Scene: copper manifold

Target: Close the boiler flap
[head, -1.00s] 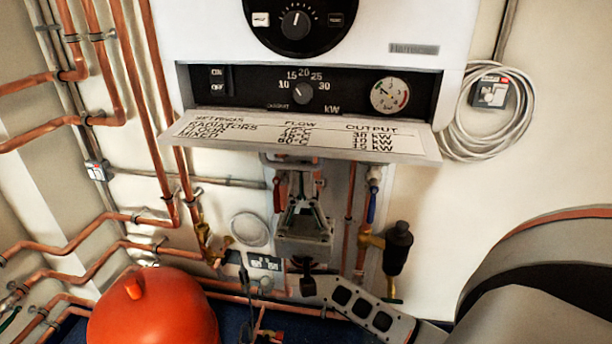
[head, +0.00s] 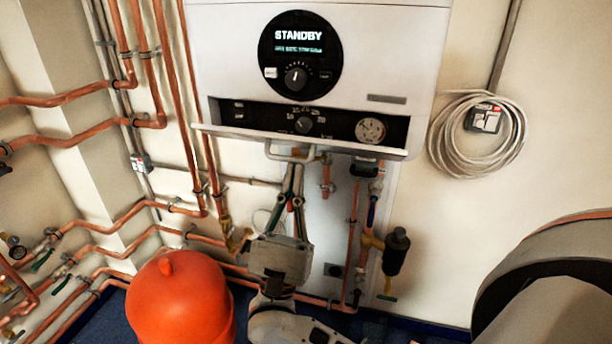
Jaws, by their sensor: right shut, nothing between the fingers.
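The boiler (head: 400,75) hangs on the wall, white, with a dial and a lit STANDBY display. Its flap (head: 345,148) shows almost edge-on as a thin white strip below the black control panel (head: 250,112), which is still uncovered. A light bar handle (head: 280,156) hangs at the flap's underside. My right gripper (head: 295,168) points up from below, its fingers together and empty. Its tips are at the handle under the flap; whether they touch it I cannot tell. My left gripper is not in view.
Copper pipes (head: 160,212) run along the left wall. A red-orange vessel (head: 180,305) stands at the lower left. A black-capped valve (head: 396,252) and a blue-handled valve (head: 373,205) sit right of my gripper. A coiled grey cable (head: 440,140) hangs at the right.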

